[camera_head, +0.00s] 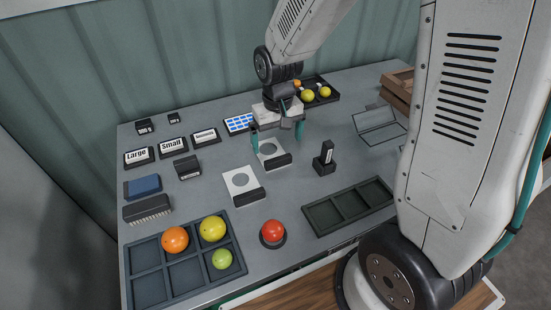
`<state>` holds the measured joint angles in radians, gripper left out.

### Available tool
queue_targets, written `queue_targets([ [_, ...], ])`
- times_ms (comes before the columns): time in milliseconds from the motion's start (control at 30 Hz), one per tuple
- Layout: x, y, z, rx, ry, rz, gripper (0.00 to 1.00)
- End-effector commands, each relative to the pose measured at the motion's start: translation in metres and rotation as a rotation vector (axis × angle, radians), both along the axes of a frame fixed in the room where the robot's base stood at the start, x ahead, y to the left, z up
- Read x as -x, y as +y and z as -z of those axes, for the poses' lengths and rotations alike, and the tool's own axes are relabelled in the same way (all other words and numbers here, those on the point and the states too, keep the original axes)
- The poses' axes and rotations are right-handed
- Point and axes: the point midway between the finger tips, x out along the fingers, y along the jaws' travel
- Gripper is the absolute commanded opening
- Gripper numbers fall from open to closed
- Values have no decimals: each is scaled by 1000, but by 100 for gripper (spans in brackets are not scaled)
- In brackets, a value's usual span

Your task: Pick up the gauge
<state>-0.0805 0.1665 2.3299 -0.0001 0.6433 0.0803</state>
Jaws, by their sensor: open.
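Two gauges lie on the grey table, each a white plate with a round hole and a black block along one edge. The nearer gauge (234,186) is left of centre with nothing over it. The farther gauge (264,150) lies behind it and to the right. My gripper (277,137) is open over the farther gauge, with its teal fingers apart near the plate's far side. Nothing shows between the fingers. I cannot tell how high the fingertips are above the table, or whether they touch the plate.
A black upright holder (324,166) stands close on the right. Sign blocks (172,146) line the left.

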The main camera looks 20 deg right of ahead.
Motion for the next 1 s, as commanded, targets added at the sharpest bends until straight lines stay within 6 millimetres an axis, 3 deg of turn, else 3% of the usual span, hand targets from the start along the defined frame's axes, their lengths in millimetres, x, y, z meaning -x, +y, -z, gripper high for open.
queue_targets([
  [600, 0, -2, 76, 0, 5, 1, 100],
  [867, -1, -2, 81, 0, 1, 0, 100],
  [900, -1, -2, 81, 0, 1, 0, 97],
  [1000, -1, -2, 80, 0, 2, 0, 69],
])
